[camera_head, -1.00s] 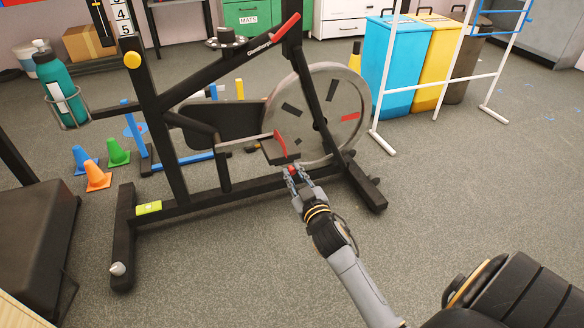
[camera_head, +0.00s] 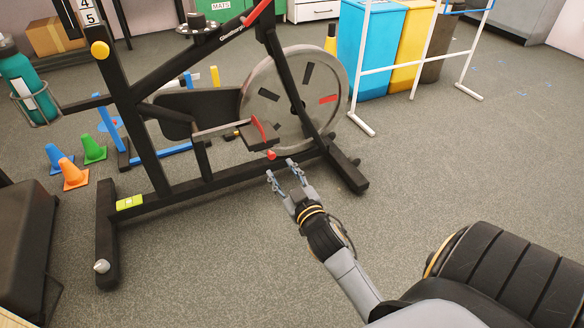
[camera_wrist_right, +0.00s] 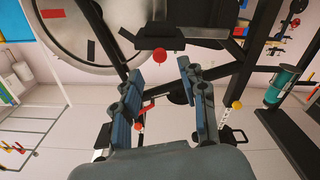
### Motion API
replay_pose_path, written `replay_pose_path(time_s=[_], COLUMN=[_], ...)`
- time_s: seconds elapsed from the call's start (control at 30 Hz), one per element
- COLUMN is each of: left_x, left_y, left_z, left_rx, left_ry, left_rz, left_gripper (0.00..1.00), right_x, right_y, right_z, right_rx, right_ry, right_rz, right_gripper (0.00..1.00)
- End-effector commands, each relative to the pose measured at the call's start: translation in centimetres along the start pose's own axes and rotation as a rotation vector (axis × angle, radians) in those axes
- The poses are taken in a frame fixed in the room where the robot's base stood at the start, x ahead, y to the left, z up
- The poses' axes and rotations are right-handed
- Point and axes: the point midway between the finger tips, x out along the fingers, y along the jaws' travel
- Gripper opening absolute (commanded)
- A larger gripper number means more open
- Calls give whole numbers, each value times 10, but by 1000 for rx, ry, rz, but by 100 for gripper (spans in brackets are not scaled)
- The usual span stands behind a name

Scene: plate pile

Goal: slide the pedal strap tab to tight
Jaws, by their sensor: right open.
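The pedal (camera_head: 258,141) of the exercise bike is a dark block with a red strap (camera_head: 263,128) arched over it. A small round red tab (camera_head: 271,154) hangs at the pedal's near lower edge. The tab also shows in the right wrist view (camera_wrist_right: 159,55), just beyond and between the fingertips. My right gripper (camera_head: 281,169) is open and empty, with its fingertips just below the tab, apart from it as far as I can see. Its two fingers (camera_wrist_right: 160,72) are spread in the wrist view. My left gripper is not in view.
The flywheel (camera_head: 340,92) stands right behind the pedal. The bike's black base bar (camera_head: 225,180) runs below it. Orange (camera_head: 74,173), green and blue cones stand at left. A white frame (camera_head: 415,69) stands at back right.

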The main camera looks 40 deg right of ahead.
Motion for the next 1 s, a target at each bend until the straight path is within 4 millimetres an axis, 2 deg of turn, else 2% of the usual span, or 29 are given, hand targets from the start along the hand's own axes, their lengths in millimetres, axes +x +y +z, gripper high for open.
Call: replay_pose_path(time_s=[0.1, 0.33, 0.5, 1.0], left_x=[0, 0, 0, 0], left_y=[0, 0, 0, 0], left_z=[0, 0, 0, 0], left_rx=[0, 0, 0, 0], left_ry=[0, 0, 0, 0], left_rz=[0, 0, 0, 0], left_gripper=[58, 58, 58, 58], right_x=[-27, -59, -66, -66], right_y=[-1, 0, 0, 0], right_z=[1, 1, 0, 0], right_rx=[3, 2, 1, 1], right_ry=[-3, -2, 0, 1], right_rz=[-1, 0, 0, -1], right_gripper=[42, 42, 42, 42])
